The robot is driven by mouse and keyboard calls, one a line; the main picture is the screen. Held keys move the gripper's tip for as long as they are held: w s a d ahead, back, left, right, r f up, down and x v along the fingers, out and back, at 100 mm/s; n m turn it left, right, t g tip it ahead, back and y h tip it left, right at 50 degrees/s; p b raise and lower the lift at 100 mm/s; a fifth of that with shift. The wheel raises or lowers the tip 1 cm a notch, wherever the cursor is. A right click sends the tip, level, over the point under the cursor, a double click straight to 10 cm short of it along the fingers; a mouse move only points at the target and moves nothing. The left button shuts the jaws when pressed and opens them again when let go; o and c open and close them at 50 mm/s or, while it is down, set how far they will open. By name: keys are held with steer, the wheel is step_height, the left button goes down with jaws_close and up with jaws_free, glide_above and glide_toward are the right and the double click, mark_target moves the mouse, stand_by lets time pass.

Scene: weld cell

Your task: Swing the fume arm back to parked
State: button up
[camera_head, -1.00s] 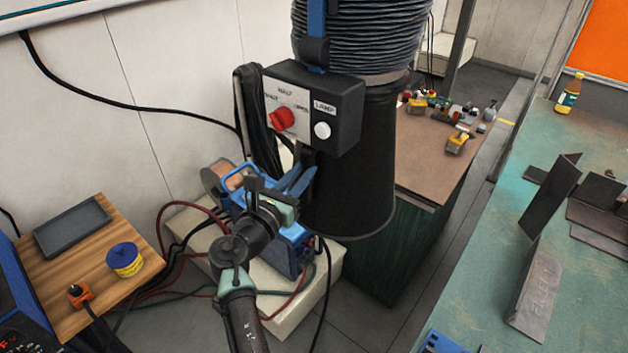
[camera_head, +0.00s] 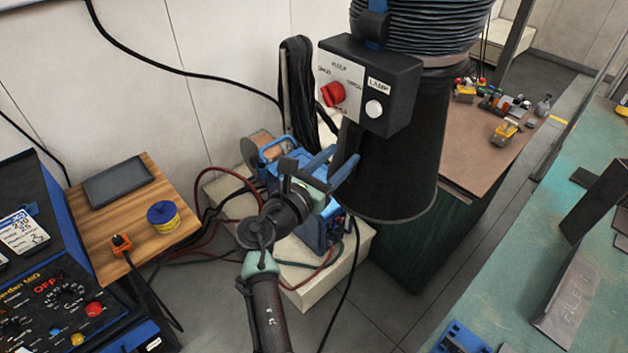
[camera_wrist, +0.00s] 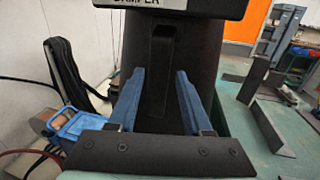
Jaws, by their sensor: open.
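The fume arm's black hood (camera_head: 390,180) hangs at centre under a ribbed hose (camera_head: 420,35). A dark control box (camera_head: 400,85) with a red knob (camera_head: 334,94) and a white lamp button (camera_head: 374,109) is on its front. Below the box, a black upright handle (camera_wrist: 162,70) stands on the hood. My gripper (camera_head: 332,168) is open at the hood's left side. In the wrist view its blue fingers (camera_wrist: 158,82) lie one on each side of the handle, with gaps. Whether the tips reach past the handle is hard to tell.
A blue machine (camera_head: 318,225) with a wire spool sits on a pale plinth below my gripper. A wooden shelf (camera_head: 140,220) and a welder panel (camera_head: 60,290) are at left. A green bench (camera_head: 510,270) with metal plates is at right. Cables cross the floor.

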steer(key=b+v, duration=0.1)
steer(key=v, duration=0.9)
step_height(320, 180, up, 21)
steer(key=d+m+t+y, duration=0.3)
steer(key=m+t+y, duration=0.15)
steer(key=m, duration=1.15)
steer(key=s+r+m+t+y, duration=0.2)
steer(key=s+r+m+t, duration=0.2)
steer(key=r, duration=0.7)
steer(key=s+d+r+m+t+y, duration=0.1)
steer(key=s+r+m+t+y, duration=0.2)
steer(key=s+r+m, duration=0.6)
steer(key=s+r, duration=0.3)
steer(key=s, duration=0.1)
steer(key=shift+t, duration=0.35)
